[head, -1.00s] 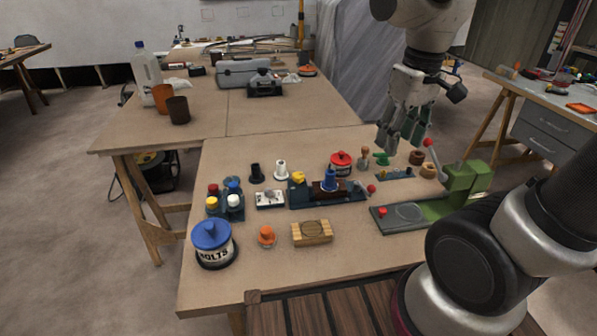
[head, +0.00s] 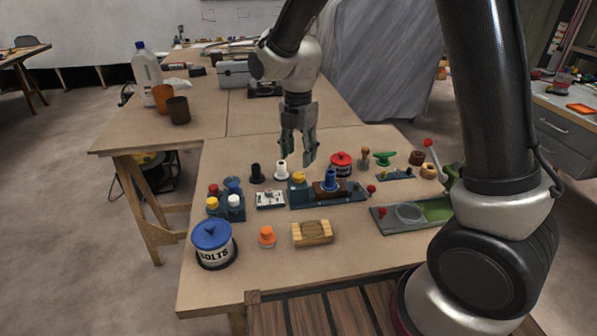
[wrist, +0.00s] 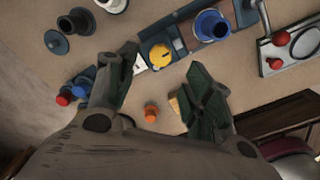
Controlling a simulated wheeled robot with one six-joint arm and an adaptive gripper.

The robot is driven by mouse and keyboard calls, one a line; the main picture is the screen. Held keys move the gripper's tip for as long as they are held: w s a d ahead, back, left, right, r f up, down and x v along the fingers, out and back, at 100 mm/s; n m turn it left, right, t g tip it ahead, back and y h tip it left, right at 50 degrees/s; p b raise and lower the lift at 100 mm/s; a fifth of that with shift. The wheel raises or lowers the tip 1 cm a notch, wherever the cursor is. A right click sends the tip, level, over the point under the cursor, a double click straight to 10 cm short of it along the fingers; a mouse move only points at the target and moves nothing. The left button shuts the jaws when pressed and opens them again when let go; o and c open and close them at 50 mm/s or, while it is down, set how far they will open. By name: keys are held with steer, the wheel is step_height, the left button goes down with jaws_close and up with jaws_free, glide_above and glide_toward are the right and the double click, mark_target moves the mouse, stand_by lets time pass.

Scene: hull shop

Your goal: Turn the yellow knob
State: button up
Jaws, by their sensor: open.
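The yellow knob (head: 299,177) sits at the left end of a dark blue base (head: 318,204) on the bench. It also shows in the wrist view (wrist: 160,55), as a round yellow cap with a dark mark. My gripper (head: 297,162) points down above the bench, just behind and above the knob in the head view. Its fingers are apart and empty. In the wrist view the knob appears between and beyond the two fingertips (wrist: 162,62), with no contact visible.
A blue upright piece (head: 330,180) stands on the same base, right of the knob. A white piece (head: 281,170) and a black piece (head: 256,173) stand to its left. A red-lidded pot (head: 341,162) is behind. A blue-lidded bolts jar (head: 212,244) stands front left.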

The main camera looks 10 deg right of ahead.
mark_target(299, 175)
step_height(299, 175, down, 7)
steer(key=shift+r, duration=0.2)
steer(key=shift+c, duration=0.3)
steer(key=c, duration=1)
